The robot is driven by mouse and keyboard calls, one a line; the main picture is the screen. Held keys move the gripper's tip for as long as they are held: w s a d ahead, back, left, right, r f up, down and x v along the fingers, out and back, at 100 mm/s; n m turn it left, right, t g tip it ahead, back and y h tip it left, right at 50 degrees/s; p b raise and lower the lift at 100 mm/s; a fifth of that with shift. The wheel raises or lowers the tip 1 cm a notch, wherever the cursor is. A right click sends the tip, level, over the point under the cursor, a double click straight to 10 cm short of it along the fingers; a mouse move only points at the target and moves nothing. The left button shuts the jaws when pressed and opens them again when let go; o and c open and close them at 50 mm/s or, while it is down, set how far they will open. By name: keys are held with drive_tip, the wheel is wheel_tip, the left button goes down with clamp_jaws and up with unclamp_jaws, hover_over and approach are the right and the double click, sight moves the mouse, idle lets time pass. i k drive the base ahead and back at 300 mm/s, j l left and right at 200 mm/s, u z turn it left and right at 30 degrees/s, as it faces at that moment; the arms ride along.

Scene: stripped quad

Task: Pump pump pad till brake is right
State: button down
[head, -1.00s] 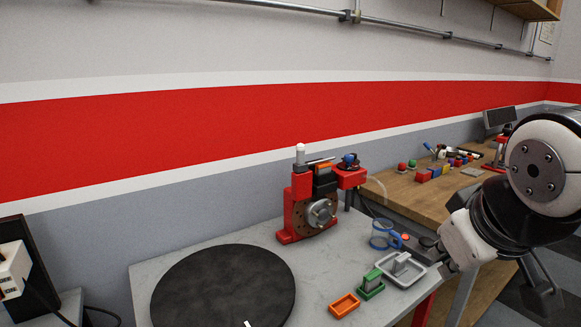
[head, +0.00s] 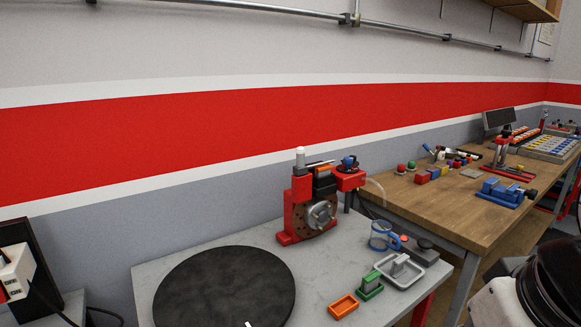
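The brake rig (head: 290,215) stands upright at the back of the grey table. It has a red frame, a round disc with a metal hub (head: 321,214), an orange-and-dark block above the disc and a white-capped post. A blue-topped part (head: 348,162) sits on its red side arm. A dark round pad (head: 425,243) on a grey base lies at the table's right side, beside a small red button (head: 404,238). I cannot tell for sure which is the pump pad. My gripper is out of view; only part of my arm shows at the lower right.
A clear cup with a blue handle (head: 379,236), a grey tray (head: 412,282), a green holder (head: 370,288) and an orange tray (head: 343,306) lie nearby. A black round mat (head: 225,288) covers the table's left. A wooden bench (head: 440,205) stands behind right.

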sight(425, 243)
drive_tip(key=i+l+u, duration=0.15)
drive_tip(key=l, duration=0.25)
drive_tip(key=i+l+u, duration=0.15)
drive_tip(key=l, duration=0.25)
drive_tip(key=l+u, duration=0.15)
drive_tip(key=l, duration=0.25)
